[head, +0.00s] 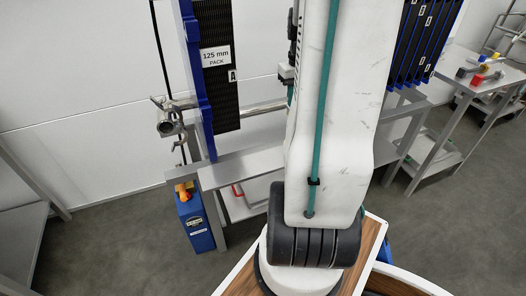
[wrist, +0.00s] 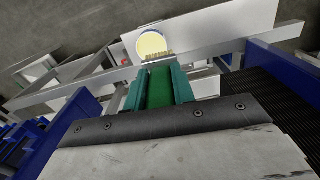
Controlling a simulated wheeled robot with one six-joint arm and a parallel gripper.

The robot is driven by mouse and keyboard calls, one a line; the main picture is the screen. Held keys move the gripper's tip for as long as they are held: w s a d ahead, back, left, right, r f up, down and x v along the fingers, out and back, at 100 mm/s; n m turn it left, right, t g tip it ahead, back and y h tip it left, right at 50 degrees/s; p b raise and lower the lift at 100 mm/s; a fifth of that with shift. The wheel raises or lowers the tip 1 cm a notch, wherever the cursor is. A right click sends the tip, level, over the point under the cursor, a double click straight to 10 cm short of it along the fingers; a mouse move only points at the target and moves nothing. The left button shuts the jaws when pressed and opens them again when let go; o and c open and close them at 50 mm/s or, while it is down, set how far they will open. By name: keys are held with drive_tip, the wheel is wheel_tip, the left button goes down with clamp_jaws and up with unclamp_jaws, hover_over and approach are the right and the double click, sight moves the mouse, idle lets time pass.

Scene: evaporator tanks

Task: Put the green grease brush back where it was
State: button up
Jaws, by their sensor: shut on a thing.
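In the wrist view my gripper (wrist: 157,82) shows as two teal fingers closed on the green grease brush (wrist: 160,90). The green handle lies between the fingers, and pale brownish bristles (wrist: 158,57) show beyond the fingertips. A round tin (wrist: 151,43) with a yellow inside and a pale rim shows just past the bristles. I cannot tell whether the bristles touch the tin or are only in line with it. In the head view my arm hides the gripper, the brush and the tin.
In the wrist view a grey metal rail (wrist: 95,78) crosses below the tin, with blue-framed black plates (wrist: 268,90) at right. In the head view a plate pack (head: 222,80) stands left of my arm, a blue box (head: 195,222) on the floor, and a grey side table (head: 470,85) at right.

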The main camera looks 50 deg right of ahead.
drive_tip(key=s+a+f, duration=0.2)
drive_tip(key=s+f, duration=0.2)
drive_tip(key=f, duration=0.3)
drive_tip(key=s+a+f, duration=0.2)
drive_tip(key=s+f, duration=0.3)
drive_tip(key=f, duration=0.3)
drive_tip(key=shift+n, duration=0.3)
drive_tip(key=shift+w+a+f, duration=0.5)
drive_tip(key=shift+w+f, duration=0.3)
drive_tip(key=shift+w, duration=1.95)
drive_tip(key=shift+w+a+f, duration=0.45)
drive_tip(key=shift+w+f, duration=0.3)
drive_tip(key=shift+w, duration=1.95)
drive_tip(key=shift+w+a+f, duration=0.5)
drive_tip(key=shift+w+f, duration=0.3)
drive_tip(key=shift+w, duration=1.95)
drive_tip(key=o, duration=1)
drive_tip(key=shift+f, duration=0.1)
